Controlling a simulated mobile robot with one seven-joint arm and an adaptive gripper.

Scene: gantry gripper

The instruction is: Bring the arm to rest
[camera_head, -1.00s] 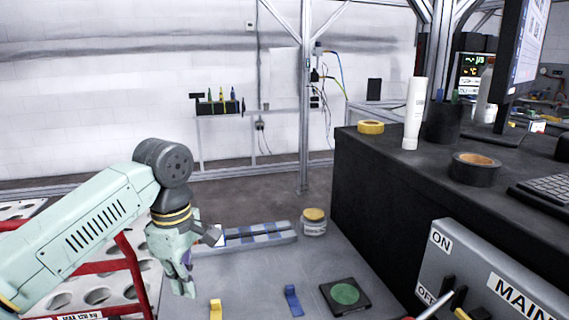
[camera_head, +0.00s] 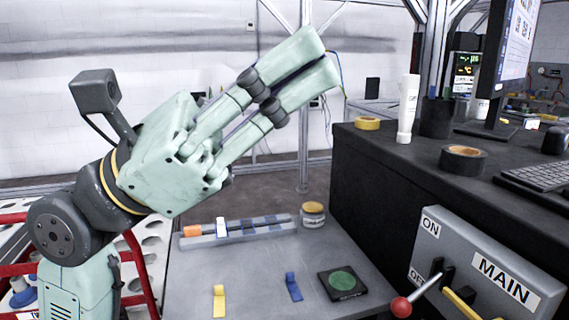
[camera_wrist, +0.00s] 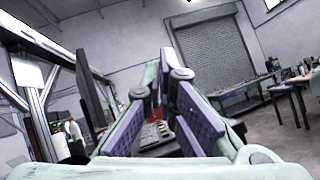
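My gripper (camera_head: 323,61) is raised above the grey table (camera_head: 190,276) and points up and to the right in the head view. Its two long pale-green fingers lie nearly parallel with a narrow gap between them. In the wrist view, my gripper (camera_wrist: 172,76) shows its purple inner pads apart, with the room visible between them and nothing held. My arm is folded up at the left of the head view, clear of the table things.
A yellow piece (camera_head: 219,301), a blue piece (camera_head: 293,287) and a green-disc plate (camera_head: 343,283) lie in front. A red-knobbed lever (camera_head: 401,307) juts from the switch panel (camera_head: 482,262).

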